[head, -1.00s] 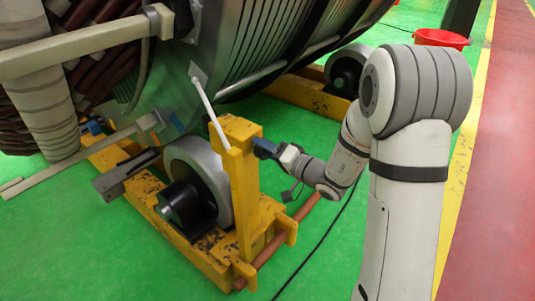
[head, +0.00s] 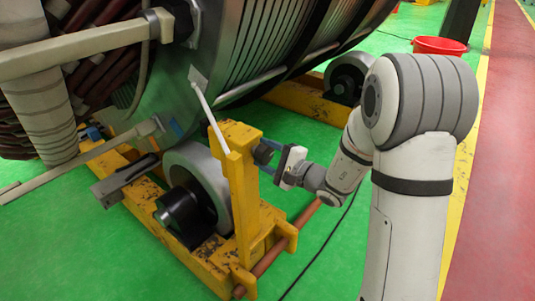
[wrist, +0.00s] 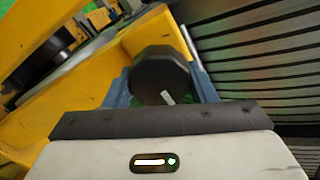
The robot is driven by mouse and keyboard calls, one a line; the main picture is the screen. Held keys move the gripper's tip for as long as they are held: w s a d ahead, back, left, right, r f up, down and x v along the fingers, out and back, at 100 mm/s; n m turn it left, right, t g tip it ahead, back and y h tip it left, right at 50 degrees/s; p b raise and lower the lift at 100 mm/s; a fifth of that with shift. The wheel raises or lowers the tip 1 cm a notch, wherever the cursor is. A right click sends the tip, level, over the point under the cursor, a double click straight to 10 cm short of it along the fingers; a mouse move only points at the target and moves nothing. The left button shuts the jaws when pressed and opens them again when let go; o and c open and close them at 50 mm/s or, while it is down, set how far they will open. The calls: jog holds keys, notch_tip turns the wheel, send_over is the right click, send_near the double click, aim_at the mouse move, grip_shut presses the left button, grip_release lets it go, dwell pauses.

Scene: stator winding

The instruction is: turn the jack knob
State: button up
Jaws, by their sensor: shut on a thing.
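The jack knob (wrist: 160,72) is a dark round knob with a white mark near its lower edge in the wrist view. It sits against the yellow jack post (head: 240,185), which stands upright beside the large stator. My gripper (wrist: 162,88) has one blue finger on each side of the knob and is shut on it. In the head view my gripper (head: 266,154) is at the upper right side of the post, and its fingers largely hide the knob.
A grey roller (head: 198,170) on a yellow base stands left of the post. The ribbed stator (head: 270,40) rises close behind. A copper-coloured bar (head: 290,245) and a black cable (head: 325,240) lie below my arm. A red bucket (head: 440,46) stands far right.

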jog(key=m+p, duration=0.1)
jog(key=m, duration=0.3)
jog(key=shift+s+a+r+m+p, duration=0.1)
jog(key=shift+m+p, duration=0.2)
jog(key=shift+p, duration=0.05)
jog(key=m+p, duration=0.2)
jog(key=m, duration=0.2)
jog(key=shift+m+p, duration=0.3)
jog(key=m+p, duration=0.1)
jog(key=m, duration=0.1)
jog(key=m+p, duration=0.2)
jog(key=shift+s+a+m, duration=0.15)
jog(key=shift+m, duration=0.15)
jog(key=m+p, duration=0.8)
jog(key=m, duration=0.1)
jog(key=shift+s+a, duration=0.1)
jog(key=shift+s, duration=0.05)
jog(key=m+p, duration=0.4)
jog(key=shift+r+m, duration=0.1)
jog(key=shift+m, duration=0.2)
jog(key=m+p, duration=0.6)
jog(key=m, duration=0.2)
jog(key=shift+m, duration=0.3)
jog(key=shift+p, duration=0.3)
